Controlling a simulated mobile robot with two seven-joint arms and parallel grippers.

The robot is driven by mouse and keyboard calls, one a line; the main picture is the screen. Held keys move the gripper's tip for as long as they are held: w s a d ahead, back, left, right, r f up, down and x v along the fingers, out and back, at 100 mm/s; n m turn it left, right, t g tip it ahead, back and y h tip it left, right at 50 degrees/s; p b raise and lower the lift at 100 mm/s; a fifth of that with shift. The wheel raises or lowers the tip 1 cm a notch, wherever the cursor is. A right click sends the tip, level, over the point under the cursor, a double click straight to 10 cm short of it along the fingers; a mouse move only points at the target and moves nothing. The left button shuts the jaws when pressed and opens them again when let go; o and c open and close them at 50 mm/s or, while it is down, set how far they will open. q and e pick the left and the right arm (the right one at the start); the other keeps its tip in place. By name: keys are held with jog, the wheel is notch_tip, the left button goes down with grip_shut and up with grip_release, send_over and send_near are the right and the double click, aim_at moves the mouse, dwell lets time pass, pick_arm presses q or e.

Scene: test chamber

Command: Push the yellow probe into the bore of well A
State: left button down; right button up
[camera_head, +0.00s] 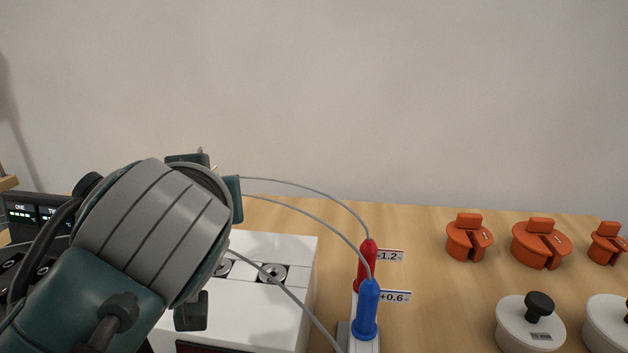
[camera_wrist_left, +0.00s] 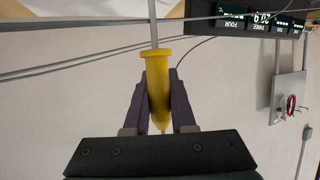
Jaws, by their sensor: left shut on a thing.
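The yellow probe (camera_wrist_left: 158,85) is between the fingers of my left gripper (camera_wrist_left: 160,96) in the left wrist view, with its wide collar and a grey lead at the top of the picture. The gripper is shut on it. In the head view my left wrist hides the fingers and the probe. The white block (camera_head: 285,333) below the wrist has round metal-rimmed wells. One well (camera_head: 272,273) is clear to see, and another (camera_head: 222,267) is partly covered by my wrist. No letter on them is readable, so I cannot tell which is well A. My right gripper is not in view.
A red probe (camera_head: 366,262) and a blue probe (camera_head: 367,310) stand upright right of the block, tagged -1.2 and +0.6. Orange slotted weights (camera_head: 541,243) and white knobbed lids (camera_head: 530,325) stand at right. A dark display (camera_wrist_left: 260,20) is behind.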

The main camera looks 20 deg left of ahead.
pick_arm(q)
jog(key=shift+f+b, duration=2.45)
jog(key=shift+f, duration=0.35)
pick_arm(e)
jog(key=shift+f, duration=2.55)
pick_arm(q)
jog(key=c, duration=0.7)
grip_release()
